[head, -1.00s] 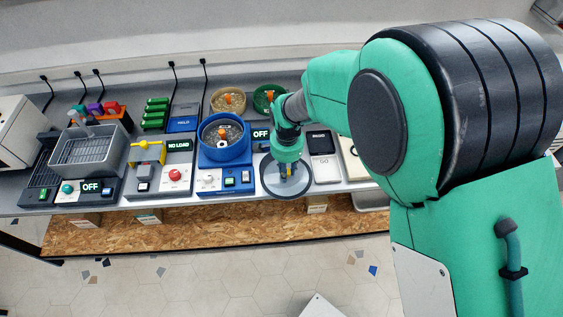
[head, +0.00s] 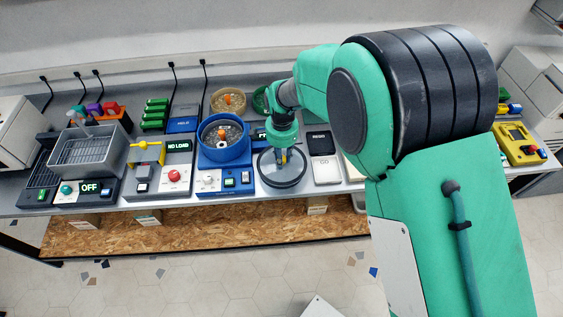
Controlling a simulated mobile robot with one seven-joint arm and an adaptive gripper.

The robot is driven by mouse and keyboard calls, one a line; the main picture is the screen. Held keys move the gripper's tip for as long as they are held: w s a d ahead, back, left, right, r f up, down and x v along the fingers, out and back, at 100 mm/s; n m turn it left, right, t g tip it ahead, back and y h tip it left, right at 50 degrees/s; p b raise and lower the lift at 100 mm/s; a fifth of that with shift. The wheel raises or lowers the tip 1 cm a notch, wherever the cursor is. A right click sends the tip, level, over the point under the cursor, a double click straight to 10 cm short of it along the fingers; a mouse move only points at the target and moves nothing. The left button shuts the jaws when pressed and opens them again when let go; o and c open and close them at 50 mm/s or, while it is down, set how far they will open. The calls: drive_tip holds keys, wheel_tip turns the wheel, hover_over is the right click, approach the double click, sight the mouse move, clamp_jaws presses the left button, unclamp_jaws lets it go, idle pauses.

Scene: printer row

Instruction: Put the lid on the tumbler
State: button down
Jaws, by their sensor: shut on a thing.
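The tumbler (head: 203,148) is a blue round tub on a blue base, left of my gripper in the head view. Its top is open, showing pale grains, an orange post and a small white ring inside. The lid (head: 267,177) is a round grey disc with a dark rim. My gripper (head: 284,161) points down and is shut on the lid's middle, to the right of the tumbler. The fingertips are small here and partly hide the grip point. I cannot tell how high the lid is above the bench.
A tan bowl (head: 218,106) and a green bowl (head: 258,103) stand behind. A device with a yellow arm (head: 146,152) and a grey basket (head: 85,153) stand left. Flat black-and-white boxes (head: 322,158) lie right of the lid. The bench's front edge is close.

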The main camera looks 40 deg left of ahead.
drive_tip(key=shift+w+a+f, duration=0.1)
drive_tip(key=shift+f, duration=0.7)
drive_tip(key=shift+w+a+f, duration=0.1)
drive_tip(key=shift+f, duration=0.7)
drive_tip(key=shift+f, duration=0.2)
drive_tip(key=c, duration=1.5)
unclamp_jaws()
drive_tip(key=shift+o, duration=0.2)
drive_tip(key=shift+b, duration=0.4)
wheel_tip(320, 180, up, 14)
drive_tip(key=p, duration=0.2)
drive_tip(key=shift+f, duration=0.1)
